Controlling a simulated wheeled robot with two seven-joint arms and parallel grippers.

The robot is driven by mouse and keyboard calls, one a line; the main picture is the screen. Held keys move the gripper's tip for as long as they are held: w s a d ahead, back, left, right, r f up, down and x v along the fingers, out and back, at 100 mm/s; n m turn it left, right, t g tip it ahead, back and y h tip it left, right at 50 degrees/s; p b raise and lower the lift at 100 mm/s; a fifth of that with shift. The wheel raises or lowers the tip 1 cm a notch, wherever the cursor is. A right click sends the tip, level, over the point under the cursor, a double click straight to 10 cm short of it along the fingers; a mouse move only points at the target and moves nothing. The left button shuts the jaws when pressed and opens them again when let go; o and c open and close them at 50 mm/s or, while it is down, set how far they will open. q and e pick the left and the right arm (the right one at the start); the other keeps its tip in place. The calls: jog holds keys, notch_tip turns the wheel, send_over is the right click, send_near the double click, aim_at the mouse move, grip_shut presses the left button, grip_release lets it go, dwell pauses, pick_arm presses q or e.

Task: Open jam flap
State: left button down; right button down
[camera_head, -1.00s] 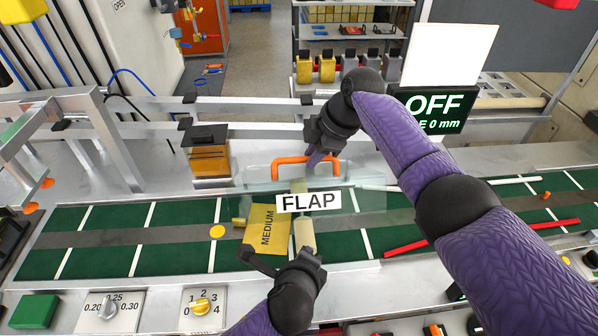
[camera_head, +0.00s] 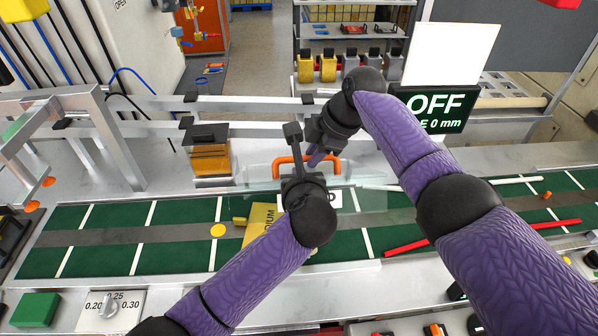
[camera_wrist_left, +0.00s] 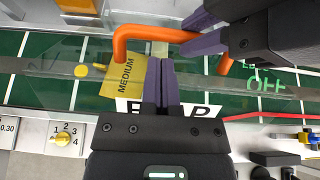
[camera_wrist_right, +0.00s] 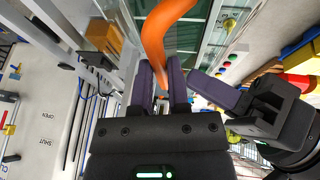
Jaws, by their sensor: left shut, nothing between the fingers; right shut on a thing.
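The clear jam flap (camera_head: 372,202) spans the green belt, with a white FLAP label (camera_wrist_left: 190,108) and an orange handle (camera_head: 283,163) on its far side. It looks low over the belt; its exact tilt is hard to tell. My right gripper (camera_wrist_right: 163,78) is shut on the orange handle, which passes between its fingers. It also shows at the handle in the left wrist view (camera_wrist_left: 207,35). My left gripper (camera_wrist_left: 160,68) is shut and empty, above the flap between label and handle. In the head view its wrist hides most of the label, and its fingertips are hidden.
A yellow MEDIUM sheet (camera_head: 259,219) and a yellow disc (camera_head: 218,230) lie on the belt (camera_head: 110,212). A red bar (camera_head: 410,247) and a white bar (camera_head: 515,181) lie to the right. The screen (camera_head: 435,110) reads OFF. An amber block (camera_head: 209,160) stands behind the belt.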

pick_arm(q)
jog(key=shift+w+f, duration=0.2)
jog(key=shift+w, duration=0.15)
pick_arm(e)
jog(key=shift+d+f, duration=0.1)
pick_arm(q)
jog(key=shift+w+r, duration=0.6)
jog(key=shift+r, duration=0.05)
jog(key=shift+w+f, duration=0.1)
jog(key=shift+w, duration=0.1)
pick_arm(e)
jog(key=c, duration=0.6)
grip_release()
jog(key=shift+w, duration=0.25)
pick_arm(q)
jog(key=shift+s, duration=0.1)
pick_arm(e)
jog(key=shift+s, duration=0.1)
